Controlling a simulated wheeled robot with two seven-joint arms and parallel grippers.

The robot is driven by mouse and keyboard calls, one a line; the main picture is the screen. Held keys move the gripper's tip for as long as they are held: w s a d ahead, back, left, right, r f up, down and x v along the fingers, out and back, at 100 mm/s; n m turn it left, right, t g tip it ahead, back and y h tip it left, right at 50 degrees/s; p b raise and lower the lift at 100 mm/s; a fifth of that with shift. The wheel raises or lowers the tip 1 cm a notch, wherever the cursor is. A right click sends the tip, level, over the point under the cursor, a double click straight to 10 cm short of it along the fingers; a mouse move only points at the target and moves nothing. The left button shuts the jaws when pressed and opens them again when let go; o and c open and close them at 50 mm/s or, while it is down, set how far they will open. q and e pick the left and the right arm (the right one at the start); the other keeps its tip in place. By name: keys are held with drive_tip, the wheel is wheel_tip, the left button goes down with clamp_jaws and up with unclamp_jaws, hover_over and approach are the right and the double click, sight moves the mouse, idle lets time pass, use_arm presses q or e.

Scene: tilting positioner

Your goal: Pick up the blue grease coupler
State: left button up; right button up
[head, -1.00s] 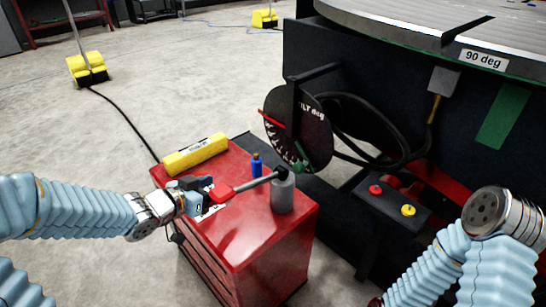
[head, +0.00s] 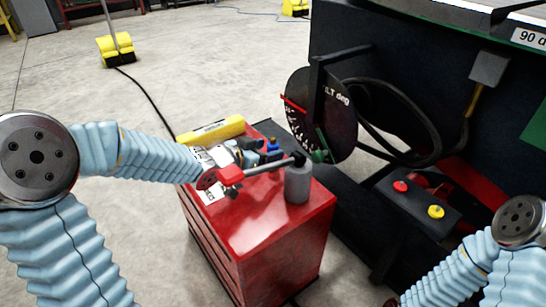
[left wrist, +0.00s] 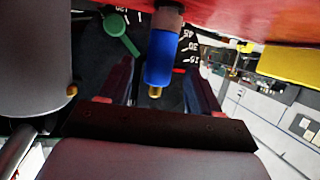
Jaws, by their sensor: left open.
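My left gripper (head: 258,150) is low over the cabinet, beside the coupler. In the left wrist view its fingers (left wrist: 158,80) are apart, one on each side of the coupler, with visible gaps. Whether the coupler is fully between the pads is hard to tell. My right gripper is out of view.
On the red cabinet (head: 262,232), a grey cylinder (head: 298,184) stands close to my left gripper, with a rod and red handle (head: 230,174). A yellow block (head: 212,129) lies at the back edge. The tilt dial (head: 330,115) and button box (head: 418,196) are to the right.

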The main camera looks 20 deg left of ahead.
sight(269, 150)
use_arm(q)
drive_tip(key=shift+x, duration=1.5)
drive_tip(key=shift+f, duration=0.1)
drive_tip(key=c, duration=1.1)
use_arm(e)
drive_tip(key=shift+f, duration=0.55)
